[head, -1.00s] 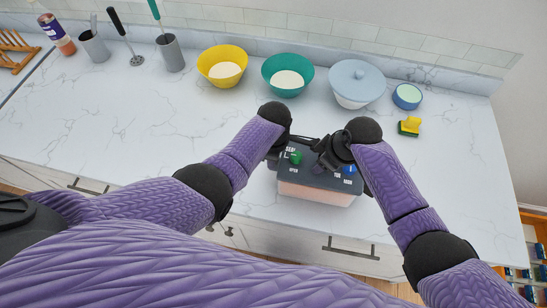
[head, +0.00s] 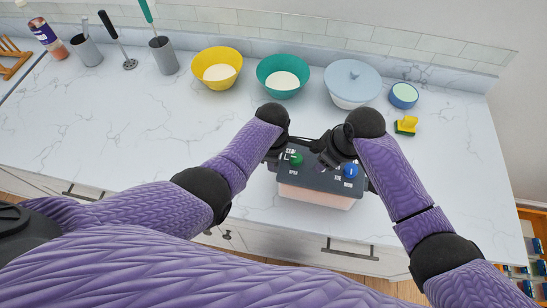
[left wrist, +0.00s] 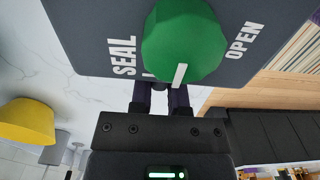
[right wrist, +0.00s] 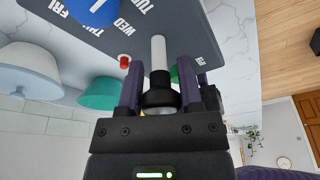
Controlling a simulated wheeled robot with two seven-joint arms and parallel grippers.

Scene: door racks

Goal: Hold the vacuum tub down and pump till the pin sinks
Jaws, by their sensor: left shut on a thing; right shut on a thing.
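The vacuum tub (head: 318,196) is a pinkish box with a dark grey lid (head: 322,178), upright near the counter's front edge. A green knob (left wrist: 185,40) sits between the words SEAL and OPEN, its white mark pointing at the lid's edge. A blue day dial (head: 350,171) is at the lid's right. My right gripper (right wrist: 160,88) is shut on the black pump handle (right wrist: 158,98), whose white rod (right wrist: 158,52) shows. The red pin (right wrist: 124,60) stands up from the lid.
A yellow bowl (head: 217,82), a teal bowl (head: 282,90), a lidded pale blue bowl (head: 353,98) and a small blue bowl (head: 404,96) stand at the back. A yellow sponge (head: 406,124) lies at the right. The counter left of the tub is clear.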

